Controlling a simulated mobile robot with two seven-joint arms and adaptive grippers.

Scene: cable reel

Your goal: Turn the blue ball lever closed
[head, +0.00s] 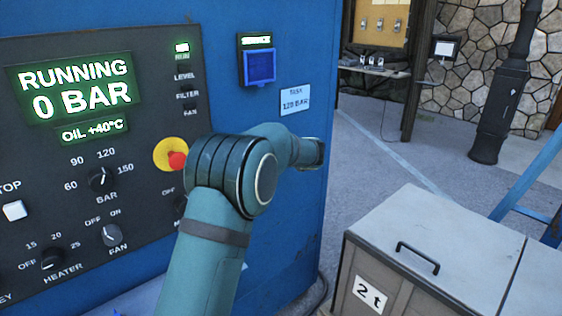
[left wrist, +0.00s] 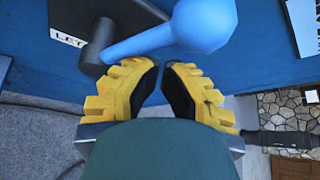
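In the left wrist view, the lever's blue ball (left wrist: 205,25) sits at the end of a blue rod (left wrist: 140,43). The rod comes from a dark fitting (left wrist: 97,45) on a blue wall. My left gripper (left wrist: 163,65) has yellow ribbed fingers with dark pads. Its fingertips stand a small gap apart, with nothing seen between them. In the picture they lie just below the rod, near the ball; contact is not clear. The lever and both grippers are hidden or out of that view.
The control panel (head: 110,150) reads running, 0 bar, and carries a red stop button (head: 178,161). A grey box (head: 440,250) marked 2 t stands at the lower right. Open floor (head: 410,165) lies between cabinet and stone wall (head: 465,50). A partial label (left wrist: 68,22) shows beside the fitting.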

